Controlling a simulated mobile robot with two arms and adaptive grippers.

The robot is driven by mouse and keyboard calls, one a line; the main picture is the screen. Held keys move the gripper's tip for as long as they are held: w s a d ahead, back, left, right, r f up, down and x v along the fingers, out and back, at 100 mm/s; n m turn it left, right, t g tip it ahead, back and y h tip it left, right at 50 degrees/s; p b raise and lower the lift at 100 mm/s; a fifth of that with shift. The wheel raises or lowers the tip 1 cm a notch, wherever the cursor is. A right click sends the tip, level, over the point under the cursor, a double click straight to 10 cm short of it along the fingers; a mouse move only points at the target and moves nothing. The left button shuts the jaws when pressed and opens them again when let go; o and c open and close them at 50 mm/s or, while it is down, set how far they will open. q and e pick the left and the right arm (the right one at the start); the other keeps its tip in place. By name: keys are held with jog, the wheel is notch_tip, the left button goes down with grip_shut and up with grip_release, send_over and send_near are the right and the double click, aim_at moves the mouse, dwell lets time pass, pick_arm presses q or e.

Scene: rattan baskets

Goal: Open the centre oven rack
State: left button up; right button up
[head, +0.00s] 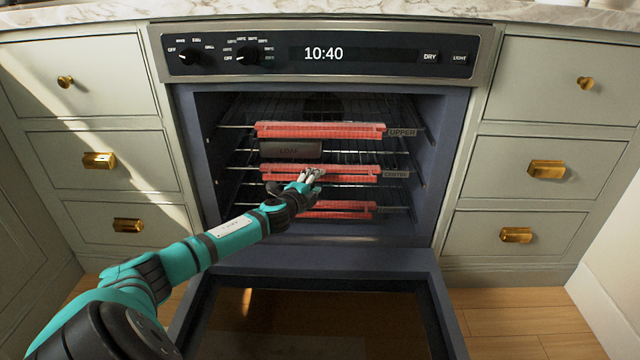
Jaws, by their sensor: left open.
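The oven (455,180) stands open, with its door (320,262) folded down. My arm also hides part of the lower rack. My right gripper is not in view.
A dark loaf tin (290,150) stands between the upper and centre racks. Drawers with brass handles (547,169) flank the oven. The lowered door extends over the wooden floor (530,322) in front. A control panel (325,55) runs above the opening.

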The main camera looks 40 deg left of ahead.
pick_arm(q)
jog(key=shift+b+x, duration=0.5)
jog(key=shift+x, duration=1.35)
jog(key=shift+r, duration=0.1)
grip_shut()
